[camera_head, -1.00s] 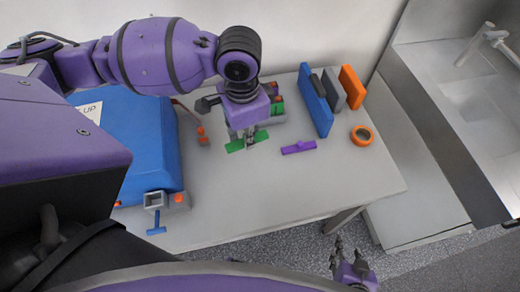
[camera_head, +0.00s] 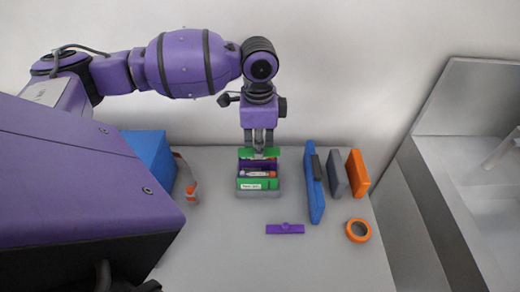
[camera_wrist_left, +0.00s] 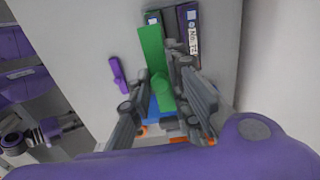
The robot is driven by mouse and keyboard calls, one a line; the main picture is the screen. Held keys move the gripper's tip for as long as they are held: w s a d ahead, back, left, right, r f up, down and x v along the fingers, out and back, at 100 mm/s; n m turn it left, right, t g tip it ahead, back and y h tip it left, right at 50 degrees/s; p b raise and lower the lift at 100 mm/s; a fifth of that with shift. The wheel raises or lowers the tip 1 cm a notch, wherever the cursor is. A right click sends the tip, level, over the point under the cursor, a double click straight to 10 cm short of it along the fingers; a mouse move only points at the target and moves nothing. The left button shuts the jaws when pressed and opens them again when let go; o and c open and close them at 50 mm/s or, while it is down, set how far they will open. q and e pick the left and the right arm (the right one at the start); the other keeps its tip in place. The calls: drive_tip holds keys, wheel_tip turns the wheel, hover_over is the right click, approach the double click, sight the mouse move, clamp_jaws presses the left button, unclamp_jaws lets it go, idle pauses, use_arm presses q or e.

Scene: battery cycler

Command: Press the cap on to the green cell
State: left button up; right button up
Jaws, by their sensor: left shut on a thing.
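My left gripper (camera_head: 259,143) is shut on the green cap (camera_head: 272,152), a flat green bar. It holds the cap over the back of the grey holder (camera_head: 258,194). In the left wrist view the green cap (camera_wrist_left: 151,48) lies between the fingers, partly over the holder. The green cell (camera_head: 251,184) with a white label lies in the front of the holder, and a purple cell (camera_head: 245,166) lies behind it. A purple part at the left of the wrist view seems to be my right gripper (camera_wrist_left: 50,130); its jaws are unclear.
A purple cap (camera_head: 285,228) lies loose on the table. Blue (camera_head: 314,185), grey (camera_head: 337,175) and orange (camera_head: 357,173) blocks stand to the right, with an orange ring (camera_head: 358,230) in front. A blue case (camera_head: 150,155) is at left.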

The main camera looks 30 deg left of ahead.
use_arm(q)
drive_tip(key=shift+s+a+f, duration=0.2)
drive_tip(key=shift+s+f, duration=0.05)
drive_tip(key=shift+s+a+f, duration=0.1)
drive_tip(key=shift+f, duration=0.15)
drive_tip(key=shift+f+b, duration=0.65)
drive_tip(key=shift+f, duration=0.1)
wheel_tip(320, 180, down, 3)
drive_tip(key=shift+r+b, duration=0.2)
drive_tip(key=shift+b, duration=0.55)
drive_tip(key=shift+f, duration=1.1)
use_arm(e)
drive_tip(key=shift+s+d+f, duration=0.15)
drive_tip(key=shift+s+f, duration=0.2)
drive_tip(key=shift+f, duration=0.25)
drive_tip(key=shift+s+d+f, duration=0.1)
drive_tip(key=shift+s+f, duration=0.2)
drive_tip(key=shift+f, duration=0.3)
drive_tip(key=shift+s, duration=0.1)
drive_tip(key=shift+s+f, duration=0.25)
drive_tip(key=shift+f, duration=0.05)
